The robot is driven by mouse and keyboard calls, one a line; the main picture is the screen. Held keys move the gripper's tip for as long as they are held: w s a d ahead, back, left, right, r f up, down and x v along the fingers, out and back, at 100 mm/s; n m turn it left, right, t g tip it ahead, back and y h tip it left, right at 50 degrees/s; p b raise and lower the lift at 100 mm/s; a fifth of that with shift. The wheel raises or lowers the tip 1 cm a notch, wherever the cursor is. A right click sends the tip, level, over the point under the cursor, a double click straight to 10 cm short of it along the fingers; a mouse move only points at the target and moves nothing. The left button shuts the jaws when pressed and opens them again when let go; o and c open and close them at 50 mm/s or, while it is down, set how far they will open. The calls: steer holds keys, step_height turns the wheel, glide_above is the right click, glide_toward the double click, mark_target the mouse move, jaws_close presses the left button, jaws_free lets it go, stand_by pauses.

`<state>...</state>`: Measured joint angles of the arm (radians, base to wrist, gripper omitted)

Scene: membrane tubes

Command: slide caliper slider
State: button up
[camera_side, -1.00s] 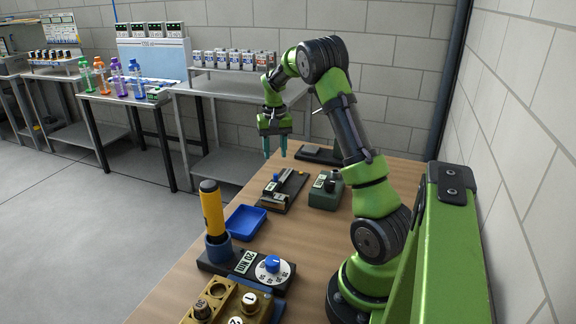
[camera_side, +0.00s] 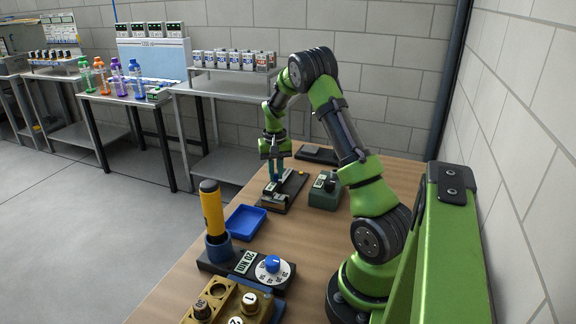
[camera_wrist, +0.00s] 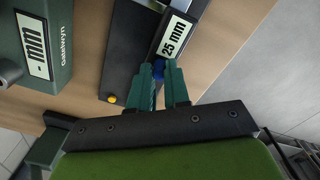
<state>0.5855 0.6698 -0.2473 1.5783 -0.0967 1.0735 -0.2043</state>
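The caliper is a dark flat bar (camera_side: 292,192) with a pale scale, lying on the wooden table. In the wrist view it has a white "25 mm" label (camera_wrist: 175,36) and a yellow dot at one end. Its slider has a blue knob (camera_wrist: 158,69), seen between my fingertips. My gripper (camera_side: 276,180) is down at the caliper, with its two teal fingers on either side of the knob. The fingers look closed in on it, and they hide most of the knob in the side view.
A green-grey box (camera_side: 325,191) with a "mm" label stands just right of the caliper. A blue tray (camera_side: 246,222), a dial block (camera_side: 270,270) with a yellow-handled tool (camera_side: 212,212), and a brass block (camera_side: 232,304) lie nearer. A dark flat object (camera_side: 318,155) lies behind.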

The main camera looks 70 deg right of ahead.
jaws_close()
steer(key=shift+d, duration=1.05)
steer(key=o, duration=0.6)
jaws_free()
steer(key=shift+c, duration=0.2)
